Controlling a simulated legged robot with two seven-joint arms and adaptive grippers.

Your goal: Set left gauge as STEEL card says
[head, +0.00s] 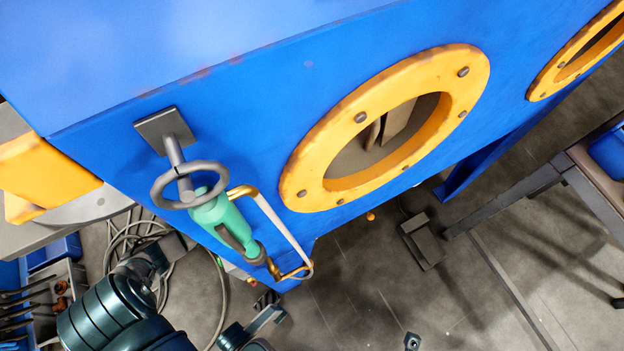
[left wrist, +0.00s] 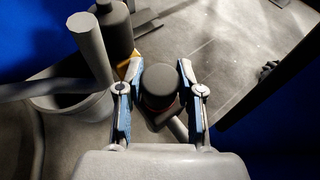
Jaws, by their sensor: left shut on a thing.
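In the left wrist view my left gripper (left wrist: 156,78) has its two blue-padded fingers on either side of a dark round knob (left wrist: 161,86) with a thin red band, and is shut on it. A short grey stem shows below the knob. In the head view my left arm comes in at the lower left, but I cannot make out its fingers on the knob there. No gauge face and no STEEL card can be made out in either view.
A blue cabinet (head: 240,110) with yellow port rings (head: 300,160) fills the head view. A green-handled tool (head: 222,218) hangs in a grey ring holder (head: 163,190) on its front. Cables lie at lower left.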

